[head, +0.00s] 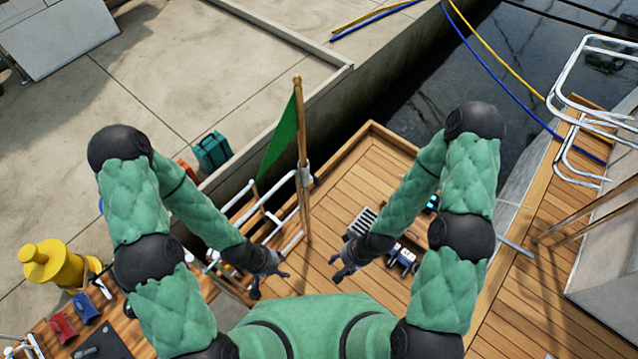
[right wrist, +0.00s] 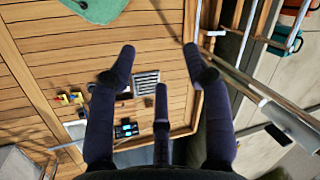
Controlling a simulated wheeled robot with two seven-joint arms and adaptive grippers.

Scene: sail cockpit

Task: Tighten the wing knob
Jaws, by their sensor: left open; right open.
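I cannot make out the wing knob for certain in either view. In the head view a wooden flagpole (head: 302,215) with a green flag (head: 279,138) stands at the stern rail, with a small white fitting (head: 306,173) on it. My left gripper (head: 268,280) is open and empty, below and left of the pole's foot. My right gripper (head: 343,266) is open and empty to the right of the pole, over the deck. In the right wrist view its dark fingers (right wrist: 158,70) are spread with nothing between them.
White rails (head: 283,190) run beside the pole. A yellow bollard (head: 50,262) and a teal case (head: 212,150) are on the left. A wooden table (head: 135,335) holds small items at lower left.

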